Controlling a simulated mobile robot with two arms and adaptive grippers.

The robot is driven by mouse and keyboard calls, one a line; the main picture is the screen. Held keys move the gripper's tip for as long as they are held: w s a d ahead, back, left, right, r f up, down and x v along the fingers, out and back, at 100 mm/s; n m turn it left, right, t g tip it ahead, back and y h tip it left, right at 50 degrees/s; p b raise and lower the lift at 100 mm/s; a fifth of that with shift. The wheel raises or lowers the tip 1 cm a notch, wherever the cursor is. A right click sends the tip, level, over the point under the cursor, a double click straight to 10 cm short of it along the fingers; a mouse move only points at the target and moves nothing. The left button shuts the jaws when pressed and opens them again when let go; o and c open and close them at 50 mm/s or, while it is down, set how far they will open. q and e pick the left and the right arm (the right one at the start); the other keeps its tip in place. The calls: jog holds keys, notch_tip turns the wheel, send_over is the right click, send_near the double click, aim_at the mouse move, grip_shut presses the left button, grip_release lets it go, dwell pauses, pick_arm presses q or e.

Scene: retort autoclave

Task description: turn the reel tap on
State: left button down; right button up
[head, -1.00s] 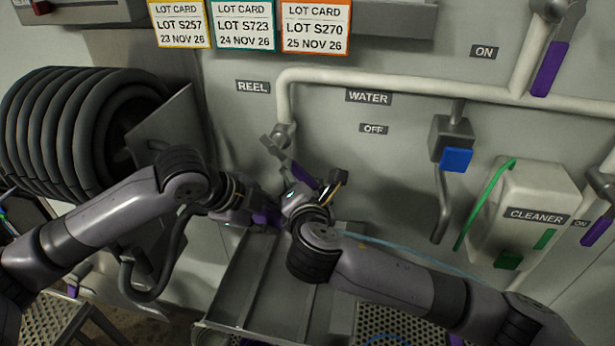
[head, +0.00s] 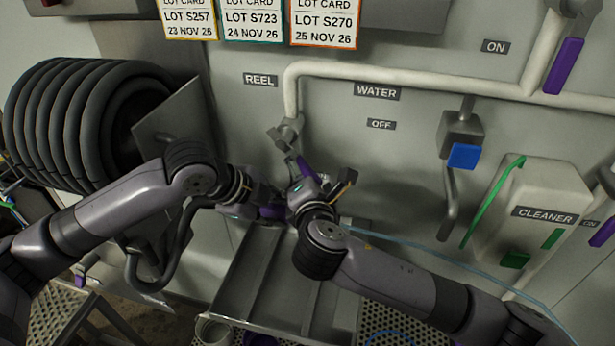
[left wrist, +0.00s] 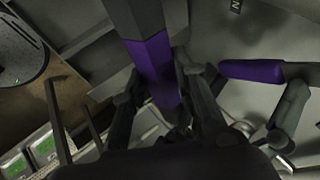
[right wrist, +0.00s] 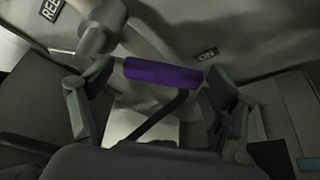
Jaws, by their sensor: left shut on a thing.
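The reel tap (head: 288,133) sits at the lower end of the white pipe below the REEL label. Its purple lever (head: 304,167) slants down to the right, partly hidden by my right gripper (head: 318,180). In the right wrist view the lever (right wrist: 163,73) lies between the spread fingers of my right gripper (right wrist: 155,88), which is open. My left gripper (head: 262,203) is just below and left of it, shut on a dark bar with a purple grip (left wrist: 152,68). The tap's lever also shows in the left wrist view (left wrist: 250,71), right of the left fingers.
A hose reel (head: 70,125) is on the left. A metal tray (head: 250,275) lies below the grippers. An ON label (right wrist: 207,54) is beside the tap lever.

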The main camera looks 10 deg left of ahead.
jog(key=shift+o, duration=0.6)
jog(key=shift+f, duration=0.3)
jog(key=shift+s+a+f, duration=0.1)
jog(key=shift+f, duration=0.05)
jog(key=shift+s+f, duration=0.1)
jog(key=v, duration=0.8)
jog(key=shift+c, duration=0.4)
